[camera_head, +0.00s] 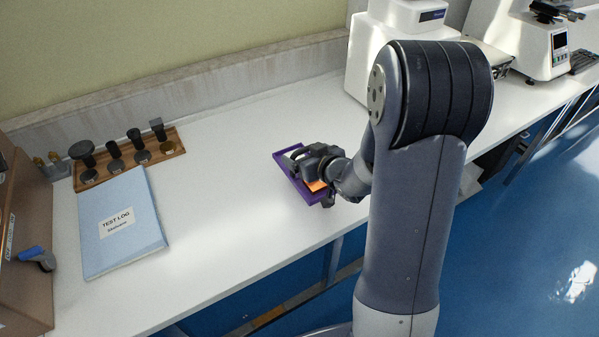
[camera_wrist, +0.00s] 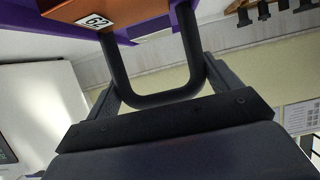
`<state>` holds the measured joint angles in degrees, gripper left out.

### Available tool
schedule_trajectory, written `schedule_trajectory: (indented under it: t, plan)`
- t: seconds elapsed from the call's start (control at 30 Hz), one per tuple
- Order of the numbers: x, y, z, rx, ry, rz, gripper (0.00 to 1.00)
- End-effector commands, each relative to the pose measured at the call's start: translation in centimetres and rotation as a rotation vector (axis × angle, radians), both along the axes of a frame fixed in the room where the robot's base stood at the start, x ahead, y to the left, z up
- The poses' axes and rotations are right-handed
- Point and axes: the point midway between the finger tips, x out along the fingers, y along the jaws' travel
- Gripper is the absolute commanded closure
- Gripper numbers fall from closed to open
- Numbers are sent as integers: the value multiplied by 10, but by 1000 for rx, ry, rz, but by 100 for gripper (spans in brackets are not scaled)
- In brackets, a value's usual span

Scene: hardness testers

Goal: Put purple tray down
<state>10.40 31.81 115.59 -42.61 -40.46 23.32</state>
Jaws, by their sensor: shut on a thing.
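The purple tray (camera_head: 283,160) is over the white counter near its middle, partly hidden by my gripper (camera_head: 318,163). An orange block (camera_head: 316,185) lies in the tray. In the wrist view the tray's purple edge (camera_wrist: 188,18) shows at the top, with the orange block (camera_wrist: 130,9) and its white "62" label. A black U-shaped handle (camera_wrist: 152,100) spans between my fingers. My gripper is shut on the tray by this handle. I cannot tell whether the tray's underside touches the counter.
A blue "TEST LOG" binder (camera_head: 122,245) and a wooden rack (camera_head: 128,158) with several dark-topped pieces are on the left. A brown box (camera_head: 22,240) stands at the far left. A white tester (camera_head: 375,55) stands behind my arm. The counter (camera_head: 225,170) between binder and tray is clear.

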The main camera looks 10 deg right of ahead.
Motion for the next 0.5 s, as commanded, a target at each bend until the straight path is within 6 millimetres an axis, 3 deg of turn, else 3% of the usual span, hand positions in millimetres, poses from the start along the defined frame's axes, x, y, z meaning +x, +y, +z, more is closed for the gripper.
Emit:
schedule_trajectory:
  t: [0.1, 0.27, 0.5]
  plan:
    - [0, 0, -18, 0, -1, 0, 54]
    - [1, 0, -26, -1, -4, 1, 54]
    - [0, 0, -55, 0, -1, -1, 54]
